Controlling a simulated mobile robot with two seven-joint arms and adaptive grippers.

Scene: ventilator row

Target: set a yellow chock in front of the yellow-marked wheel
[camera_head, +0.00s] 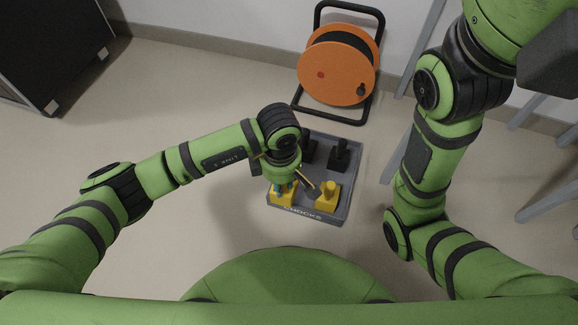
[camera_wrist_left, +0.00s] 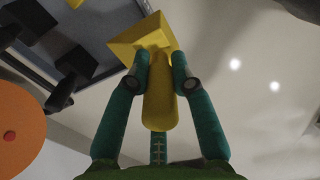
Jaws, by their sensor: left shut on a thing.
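My left gripper (camera_head: 285,187) is over the front left of the grey chock tray (camera_head: 334,219). It is shut on the upright handle of a yellow chock (camera_head: 282,199), and the left wrist view shows the teal fingers (camera_wrist_left: 160,72) on either side of the yellow handle (camera_wrist_left: 158,100). I cannot tell whether this chock touches the tray. A second yellow chock (camera_head: 327,194) stands in the front right of the tray. Two black chocks stand behind, one clear (camera_head: 339,157) and one partly hidden by my wrist. No yellow-marked wheel shows. My right gripper is not in view.
An orange cable reel (camera_head: 337,65) on a black frame stands behind the tray by the wall. A dark cabinet (camera_head: 50,50) is at the far left. Grey legs (camera_head: 550,125) stand at the right. The floor left of the tray (camera_head: 190,215) is clear.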

